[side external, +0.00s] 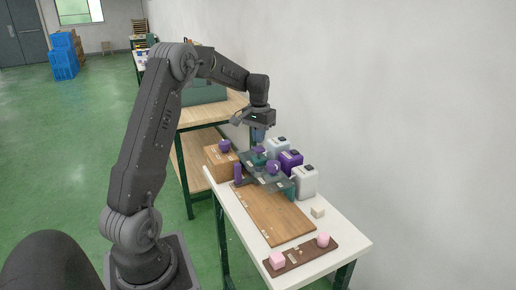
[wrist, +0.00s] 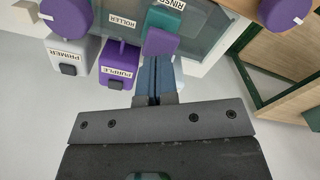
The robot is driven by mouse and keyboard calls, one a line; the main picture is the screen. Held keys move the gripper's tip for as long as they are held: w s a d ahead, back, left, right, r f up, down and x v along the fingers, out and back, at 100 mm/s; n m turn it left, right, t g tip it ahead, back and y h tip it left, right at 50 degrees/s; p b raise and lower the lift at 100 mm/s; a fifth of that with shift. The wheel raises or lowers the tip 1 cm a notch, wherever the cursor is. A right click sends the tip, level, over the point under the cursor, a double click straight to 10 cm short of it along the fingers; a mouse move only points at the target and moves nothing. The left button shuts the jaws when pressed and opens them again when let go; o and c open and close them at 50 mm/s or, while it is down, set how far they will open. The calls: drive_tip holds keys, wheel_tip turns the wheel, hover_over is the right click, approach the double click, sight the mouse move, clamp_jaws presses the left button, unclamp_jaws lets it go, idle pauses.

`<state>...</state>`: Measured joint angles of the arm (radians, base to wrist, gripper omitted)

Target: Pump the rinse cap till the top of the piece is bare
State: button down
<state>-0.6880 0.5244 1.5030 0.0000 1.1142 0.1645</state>
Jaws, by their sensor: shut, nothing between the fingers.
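The piece, a block with a purple top (wrist: 161,41), sits at the teal station labelled RINSE (wrist: 166,18); in the side view its purple top (side external: 258,149) shows just below my gripper. All of the top that I can see is purple. My gripper (wrist: 156,62) is shut and empty, its blue fingers together close to the block in the wrist view; I cannot tell whether they touch anything. In the side view my gripper (side external: 258,139) points down. The pale blue rinse bottle (side external: 276,150) stands beside it with a dark cap (side external: 281,139). My fingers mostly hide that bottle in the wrist view.
A purple bottle (side external: 291,162) and white primer bottle (side external: 305,184) stand in line with the rinse bottle. Purple round objects stand on the tray (side external: 272,167) and wooden box (side external: 224,145). The wooden panel (side external: 270,215) is clear.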

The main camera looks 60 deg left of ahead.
sight(259, 148)
drive_tip(key=shift+f, duration=0.15)
drive_tip(key=shift+f, duration=2.1)
drive_tip(key=shift+r, duration=2.25)
drive_tip(key=shift+f, duration=0.2)
drive_tip(key=shift+f, duration=2.05)
drive_tip(key=shift+r, duration=2.25)
